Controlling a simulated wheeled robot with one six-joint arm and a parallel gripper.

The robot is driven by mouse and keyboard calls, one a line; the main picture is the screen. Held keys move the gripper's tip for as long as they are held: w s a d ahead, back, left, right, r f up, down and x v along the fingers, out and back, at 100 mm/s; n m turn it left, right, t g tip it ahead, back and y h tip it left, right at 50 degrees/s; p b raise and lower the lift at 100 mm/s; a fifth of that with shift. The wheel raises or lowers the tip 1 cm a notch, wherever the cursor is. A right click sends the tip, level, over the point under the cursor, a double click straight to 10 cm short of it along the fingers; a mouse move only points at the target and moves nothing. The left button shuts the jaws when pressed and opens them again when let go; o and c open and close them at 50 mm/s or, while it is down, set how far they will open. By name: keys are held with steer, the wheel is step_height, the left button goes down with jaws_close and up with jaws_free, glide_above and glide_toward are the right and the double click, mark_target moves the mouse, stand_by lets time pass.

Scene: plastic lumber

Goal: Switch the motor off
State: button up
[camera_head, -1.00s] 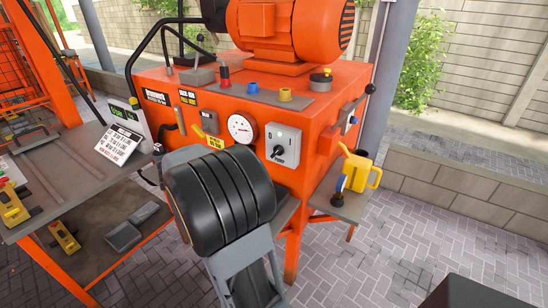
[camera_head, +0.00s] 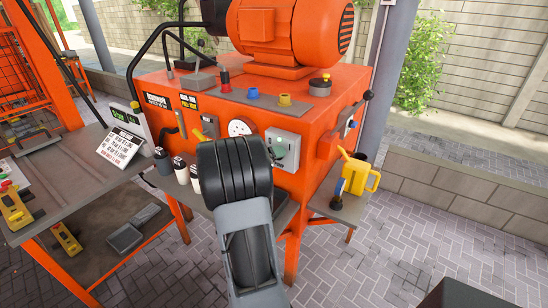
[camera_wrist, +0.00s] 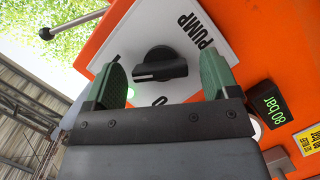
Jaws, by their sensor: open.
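The orange motor (camera_head: 283,28) sits on top of the orange machine in the head view. On the machine's front is a light grey switch box (camera_head: 290,141). In the wrist view its white plate (camera_wrist: 190,35) reads "PUMP" and carries a black rotary knob (camera_wrist: 160,66). Whether the tips reach knob depth I cannot tell. In the head view my arm hides most of the gripper.
A round gauge (camera_head: 241,127) is beside the switch box. A display (camera_wrist: 268,103) reads "80 bar". A yellow watering can (camera_head: 362,174) stands on a side shelf at right. Several bottles (camera_head: 180,170) stand at left, beside a work table (camera_head: 60,190).

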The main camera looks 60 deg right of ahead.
steer(key=shift+s+d, duration=0.1)
steer(key=shift+d, duration=0.15)
steer(key=shift+f, duration=0.1)
steer(key=c, duration=0.9)
